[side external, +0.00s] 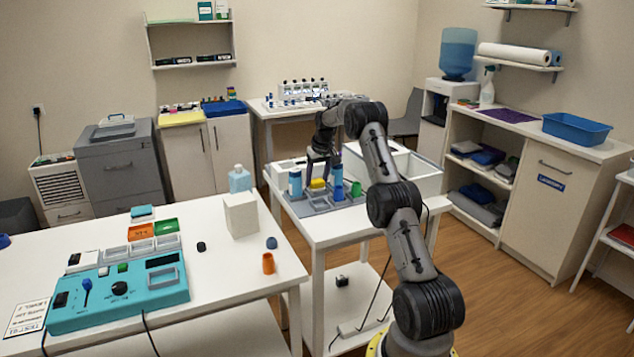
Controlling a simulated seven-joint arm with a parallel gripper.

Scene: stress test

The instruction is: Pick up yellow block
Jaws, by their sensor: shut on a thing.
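The small yellow block (317,184) is in the middle of the white side table, at the grey tray (318,207) with compartments. My gripper (319,178) reaches down from above with its dark fingers at the block, and it is shut on the yellow block. The fingertips are small and partly merge with the things behind them. I cannot tell whether the block touches the tray or is just above it.
A blue bottle (295,183) stands close left of the block, and a tall blue cylinder (337,182) close right. A green piece (356,188) is further right. A white open box (413,172) stands behind to the right. The front table holds a teal control panel (118,290).

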